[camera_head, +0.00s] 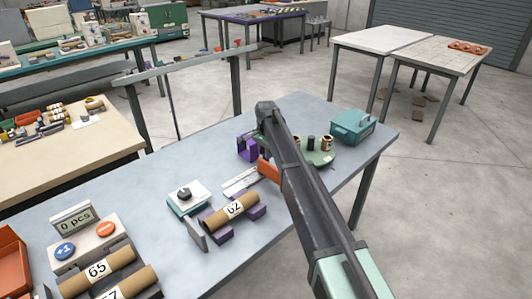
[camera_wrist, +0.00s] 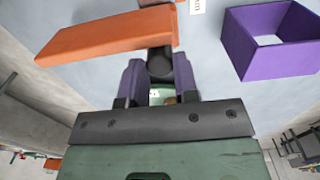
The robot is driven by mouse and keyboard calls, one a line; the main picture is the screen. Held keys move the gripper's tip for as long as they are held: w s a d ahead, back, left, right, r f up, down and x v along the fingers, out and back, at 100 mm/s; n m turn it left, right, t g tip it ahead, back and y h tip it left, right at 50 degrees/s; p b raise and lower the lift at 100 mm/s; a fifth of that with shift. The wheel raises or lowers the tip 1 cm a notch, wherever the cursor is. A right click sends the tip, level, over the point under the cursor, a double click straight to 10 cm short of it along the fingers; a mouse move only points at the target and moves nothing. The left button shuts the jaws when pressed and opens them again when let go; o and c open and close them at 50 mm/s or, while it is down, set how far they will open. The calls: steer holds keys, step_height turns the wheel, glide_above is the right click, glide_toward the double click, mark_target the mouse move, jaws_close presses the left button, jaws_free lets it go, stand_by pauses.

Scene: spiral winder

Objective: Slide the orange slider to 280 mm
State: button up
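The orange slider (camera_head: 268,170) lies on the table beside a pale scale strip (camera_head: 240,182) in the head view, partly hidden by my arm. In the wrist view the orange slider (camera_wrist: 110,42) is a long orange bar across the upper left. A dark round knob (camera_wrist: 160,64) stands at its near edge. My gripper (camera_wrist: 160,70) has its two purple fingers on either side of this knob, seemingly touching it on both sides. A white label marked "mm" (camera_wrist: 198,5) shows at the top edge. The slider's reading cannot be read. The head view hides the fingertips behind my arm.
Left are a dial unit (camera_head: 188,197) and a tube marked 62 (camera_head: 235,209).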

jaws_close()
steer(key=s+a, duration=0.4)
steer(key=shift+s, duration=0.3)
steer(key=o, duration=0.7)
jaws_free()
steer(key=shift+w, duration=0.1)
step_height(320, 180, up, 11)
steer(key=p, duration=1.1)
steer(key=shift+f, duration=0.15)
